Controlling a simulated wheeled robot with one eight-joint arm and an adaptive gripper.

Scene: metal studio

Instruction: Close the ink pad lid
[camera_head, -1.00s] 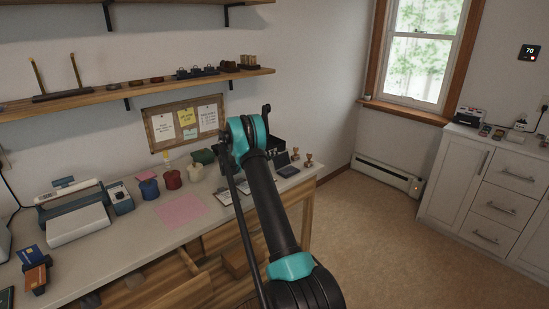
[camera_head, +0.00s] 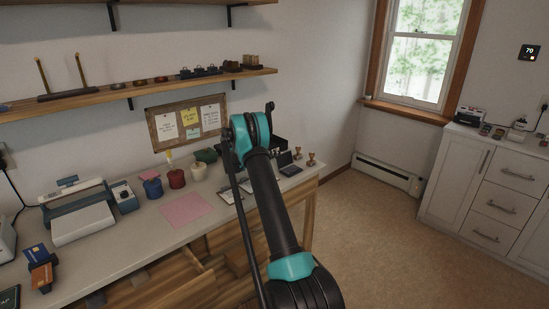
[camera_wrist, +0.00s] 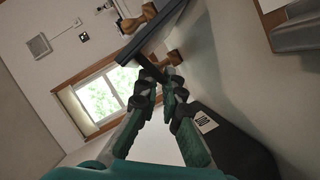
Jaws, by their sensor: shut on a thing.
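The ink pad (camera_head: 290,169) sits near the right end of the counter in the head view, dark, with its lid (camera_head: 286,159) raised behind its base. In the wrist view a dark flat slab (camera_wrist: 152,33), which looks like the lid, is seen nearly edge-on at a tilt. My gripper (camera_wrist: 160,82) has its fingertips close together at the slab's lower edge, shut on it. The exact contact is partly hidden by the fingers. The gripper is hidden behind my arm in the head view.
Wooden-handled stamps (camera_head: 311,158) stand right of the pad. A black item with a white label (camera_wrist: 235,145) lies near my fingers.

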